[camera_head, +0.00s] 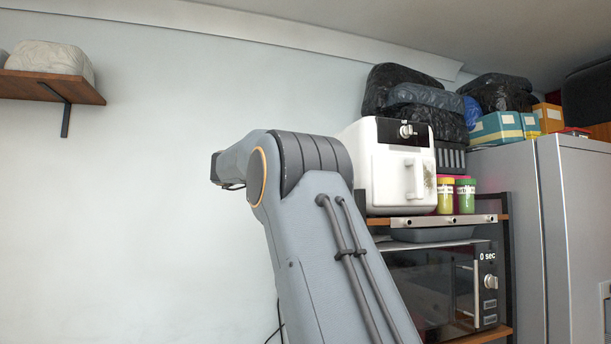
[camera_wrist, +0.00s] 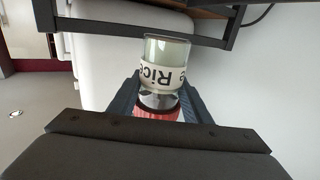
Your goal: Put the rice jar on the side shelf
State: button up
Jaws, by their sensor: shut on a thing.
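The rice jar (camera_wrist: 168,52) shows in the wrist view, clear glass with pale contents, a white "Rice" label upside down in the picture, and a red lid (camera_wrist: 160,112) at the lower end. My gripper (camera_wrist: 160,98) is shut on it near the lid, one dark finger on each side. A dark-framed shelf edge (camera_wrist: 130,27) with a wooden part runs across the top, just beyond the jar. In the head view my arm hides the gripper and the jar. I cannot tell which shelf is the side shelf.
A wooden wall shelf (camera_head: 50,90) at upper left holds a pale bundle (camera_head: 52,60). The wall between is bare.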

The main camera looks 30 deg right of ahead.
jog(key=shift+a, duration=0.1)
jog(key=shift+a+f, duration=0.1)
jog(key=shift+a, duration=0.05)
jog(key=shift+w+f+b, duration=0.2)
jog(key=shift+f+b, duration=0.95)
jog(key=shift+f, duration=1.25)
jog(key=shift+f, duration=0.2)
jog(key=shift+f, duration=0.55)
jog(key=shift+f, duration=0.25)
jog(key=o, duration=1.4)
